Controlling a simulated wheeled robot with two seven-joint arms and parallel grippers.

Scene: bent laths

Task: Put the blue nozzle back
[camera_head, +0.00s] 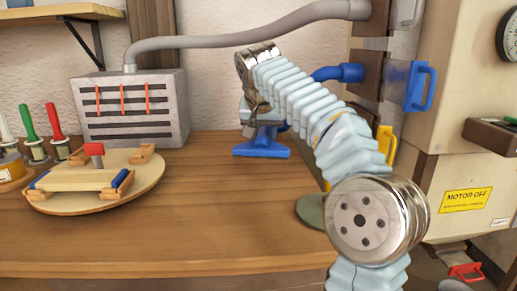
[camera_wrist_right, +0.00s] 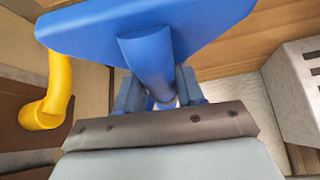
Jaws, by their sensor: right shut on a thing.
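The blue nozzle (camera_head: 262,151), with a broad flat foot and a round neck, is at the end of my right arm over the back part of the wooden bench. My right gripper (camera_head: 260,122) is shut on its neck. In the right wrist view the nozzle (camera_wrist_right: 150,55) fills the top middle, its neck between the two fingers of the gripper (camera_wrist_right: 158,95). I cannot tell whether the foot touches the bench. My left gripper is not in view.
A yellow curved piece (camera_wrist_right: 48,95) stands beside the nozzle in the wrist view. A slotted grey box (camera_head: 130,107) and round wooden board (camera_head: 135,185) are left; mid-bench is clear.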

